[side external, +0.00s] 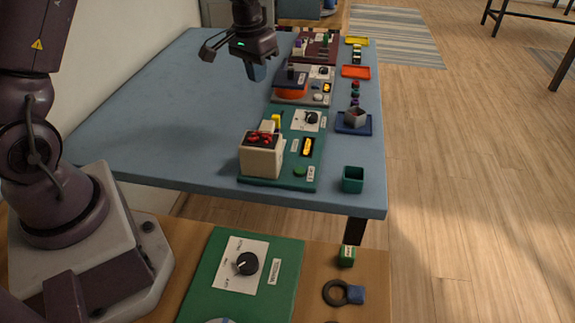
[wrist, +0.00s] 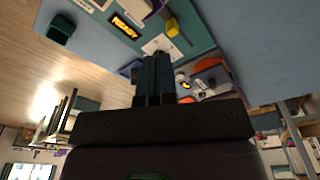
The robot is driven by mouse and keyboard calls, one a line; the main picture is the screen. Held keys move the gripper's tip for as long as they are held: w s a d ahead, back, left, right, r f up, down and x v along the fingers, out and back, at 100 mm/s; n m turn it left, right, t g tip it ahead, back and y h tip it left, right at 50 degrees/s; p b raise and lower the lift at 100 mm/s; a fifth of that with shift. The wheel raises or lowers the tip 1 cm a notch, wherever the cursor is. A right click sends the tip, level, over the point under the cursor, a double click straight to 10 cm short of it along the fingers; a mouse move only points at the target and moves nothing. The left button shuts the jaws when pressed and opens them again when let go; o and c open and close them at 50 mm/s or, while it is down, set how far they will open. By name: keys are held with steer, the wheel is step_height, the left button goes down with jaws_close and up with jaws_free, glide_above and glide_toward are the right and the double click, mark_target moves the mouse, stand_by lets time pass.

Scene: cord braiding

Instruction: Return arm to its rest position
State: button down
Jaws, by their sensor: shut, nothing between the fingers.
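My gripper (side external: 257,72) hangs above the far half of the blue table (side external: 165,110), fingers pointing down, to the left of the station with the orange disc. Its fingers are together and hold nothing. In the wrist view the closed dark fingers (wrist: 155,78) stand in the middle, with the green station (wrist: 185,18) beyond them. In the side view, that green station (side external: 288,172) carries a cream box (side external: 261,160) with red pieces on top. My gripper is clear of the tabletop and appears apart from the stations.
A grey station with an orange disc (side external: 290,91) and a maroon station (side external: 318,48) stand farther back. A green cup (side external: 352,180), a blue tray (side external: 367,127), an orange tray (side external: 356,72) and small spools line the right edge. The table's left side is bare.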

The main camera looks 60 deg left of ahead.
steer(key=s+d+r+m+t, duration=0.1)
steer(key=s+d+r+t, duration=0.1)
steer(key=s+d+r, duration=0.5)
steer(key=s+d+r+m+t, duration=0.2)
steer(key=s+d+r, duration=0.5)
steer(key=s, duration=0.8)
steer(key=shift+r, duration=0.7)
